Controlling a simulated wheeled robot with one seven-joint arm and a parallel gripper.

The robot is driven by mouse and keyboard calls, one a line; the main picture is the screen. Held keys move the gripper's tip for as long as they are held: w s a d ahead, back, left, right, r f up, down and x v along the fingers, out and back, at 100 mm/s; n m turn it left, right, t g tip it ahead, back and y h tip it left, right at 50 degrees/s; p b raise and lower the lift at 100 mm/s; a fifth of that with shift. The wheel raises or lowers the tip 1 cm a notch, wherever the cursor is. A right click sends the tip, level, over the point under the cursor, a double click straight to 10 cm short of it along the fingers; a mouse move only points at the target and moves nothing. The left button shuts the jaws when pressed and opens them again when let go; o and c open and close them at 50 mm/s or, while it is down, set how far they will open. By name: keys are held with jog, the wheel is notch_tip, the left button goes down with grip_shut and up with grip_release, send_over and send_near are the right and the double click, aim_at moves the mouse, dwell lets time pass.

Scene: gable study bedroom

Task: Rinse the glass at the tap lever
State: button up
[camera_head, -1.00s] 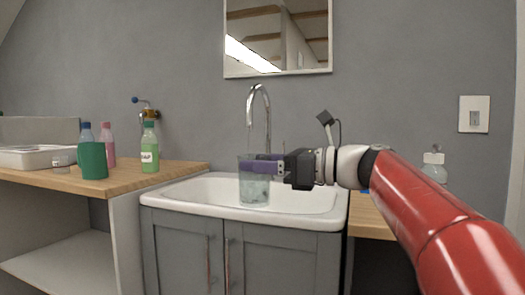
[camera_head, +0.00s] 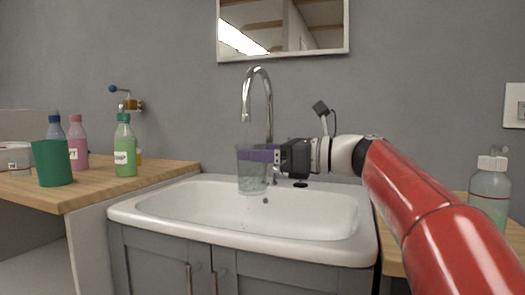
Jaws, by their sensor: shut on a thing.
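A clear glass (camera_head: 251,178) is upright above the white sink basin (camera_head: 190,208), with its bottom above the basin floor. My gripper (camera_head: 260,154), with purple fingers, is shut on the glass near its rim from the right. The chrome tap (camera_head: 268,105) arches up behind the basin. Its spout end is above the glass, and I see no clear stream from it. The glass looks faintly tinted low down; I cannot tell if it holds water. A small dark fitting (camera_head: 300,184) sits on the sink's back edge; I cannot tell if it is the tap lever.
On the wooden counter at left stand a green cup (camera_head: 53,164), a green soap bottle (camera_head: 125,150) and a pink bottle (camera_head: 77,145). A blue-handled brass valve (camera_head: 130,104) is on the wall. A pale bottle (camera_head: 491,188) stands at right. A mirror hangs above.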

jog(key=w+a+f+p, duration=0.2)
jog(key=w+p, duration=0.3)
jog(key=w, duration=0.6)
jog(key=shift+w+a+f, duration=0.15)
jog(key=shift+w+a, duration=0.1)
dwell(0.5)
jog(key=shift+d+p, duration=0.2)
jog(key=shift+p, duration=0.2)
jog(key=shift+w+d, duration=0.1)
jog(key=shift+d, duration=0.3)
jog(key=shift+a+p, duration=0.15)
jog(key=shift+p, duration=0.15)
jog(key=shift+a, duration=0.45)
